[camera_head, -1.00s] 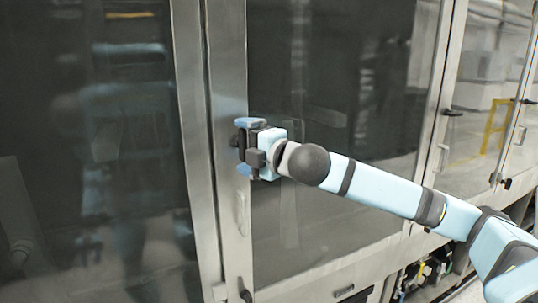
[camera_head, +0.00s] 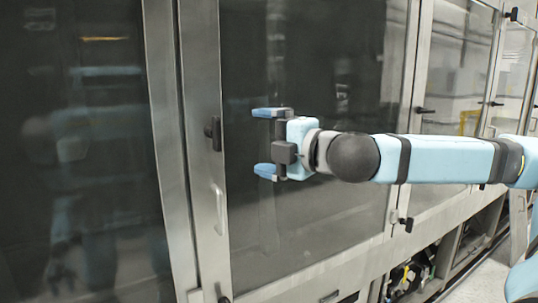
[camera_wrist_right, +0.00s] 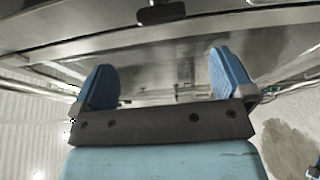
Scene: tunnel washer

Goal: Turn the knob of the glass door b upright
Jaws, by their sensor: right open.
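The black knob (camera_head: 213,133) is on the metal frame of the glass door (camera_head: 310,220), above a bar handle. It stands upright, its long side along the frame. A dark knob-like part also shows at the top of the right wrist view (camera_wrist_right: 161,14). My right gripper (camera_head: 259,141) is to the right of the knob, in front of the glass. It is open and empty, its two blue fingers spread one above the other and pointing left, clear of the knob. The open fingers also show in the right wrist view (camera_wrist_right: 161,68). My left gripper is not in view.
A metal bar handle (camera_head: 219,210) is below the knob on the same frame. Another door to the right has a black knob (camera_head: 425,109) lying sideways. A dark glass panel (camera_head: 80,200) fills the left. Floor shows at the lower right.

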